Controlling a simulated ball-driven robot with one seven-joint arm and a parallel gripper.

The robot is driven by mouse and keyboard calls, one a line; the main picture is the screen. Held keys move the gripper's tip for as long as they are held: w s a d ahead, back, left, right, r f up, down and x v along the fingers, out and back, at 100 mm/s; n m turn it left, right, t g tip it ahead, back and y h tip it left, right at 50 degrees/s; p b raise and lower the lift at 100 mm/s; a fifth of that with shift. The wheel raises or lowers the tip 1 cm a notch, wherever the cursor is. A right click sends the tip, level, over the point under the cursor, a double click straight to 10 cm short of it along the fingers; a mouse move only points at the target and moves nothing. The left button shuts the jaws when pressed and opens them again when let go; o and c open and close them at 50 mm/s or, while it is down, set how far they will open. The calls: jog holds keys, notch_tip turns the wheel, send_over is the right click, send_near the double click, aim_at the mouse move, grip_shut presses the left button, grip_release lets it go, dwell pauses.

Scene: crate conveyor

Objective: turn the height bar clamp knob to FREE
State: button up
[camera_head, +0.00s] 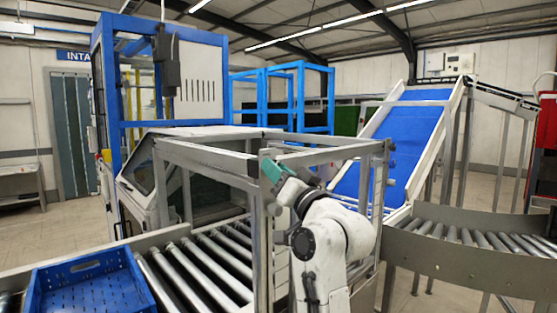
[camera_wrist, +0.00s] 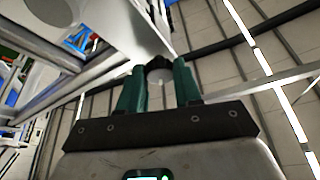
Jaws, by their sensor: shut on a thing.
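My gripper (camera_head: 272,171) has teal fingers and is raised against the upper front of a grey metal frame (camera_head: 215,160) over the roller conveyor. In the wrist view my gripper (camera_wrist: 158,68) is shut on a small dark round knob (camera_wrist: 159,63), which sits between the two fingertips. I take this to be the clamp knob. In the head view the knob is hidden behind my fingers. No FREE marking or pointer can be read, so I cannot tell the knob's turn position.
A blue crate (camera_head: 88,287) sits on the rollers (camera_head: 200,270) at the lower left. A blue inclined belt (camera_head: 408,140) rises at the back right. A curved roller conveyor (camera_head: 470,250) runs along the right. Frame posts stand close around my arm.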

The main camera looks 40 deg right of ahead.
jog(key=m+g+h+p, duration=0.1)
jog(key=m+p, duration=0.1)
jog(key=m, duration=0.2)
jog(key=m+g+h+p, duration=0.1)
jog(key=m+g+p, duration=0.1)
jog(key=m, duration=0.3)
jog(key=m+g+h+p, duration=0.1)
jog(key=m+p, duration=0.1)
jog(key=m, duration=0.3)
jog(key=shift+a+r+g+h, duration=0.2)
jog(key=shift+r+g+h, duration=0.1)
jog(key=shift+r, duration=0.05)
jog(key=shift+m, duration=0.3)
jog(key=o, duration=1)
jog(key=shift+o, duration=0.2)
jog(key=shift+s, duration=0.1)
jog(key=b+v, duration=0.2)
jog(key=v, duration=0.8)
jog(key=shift+s+a+b, duration=0.2)
jog(key=shift+s+b, duration=0.05)
jog(key=shift+b, duration=0.15)
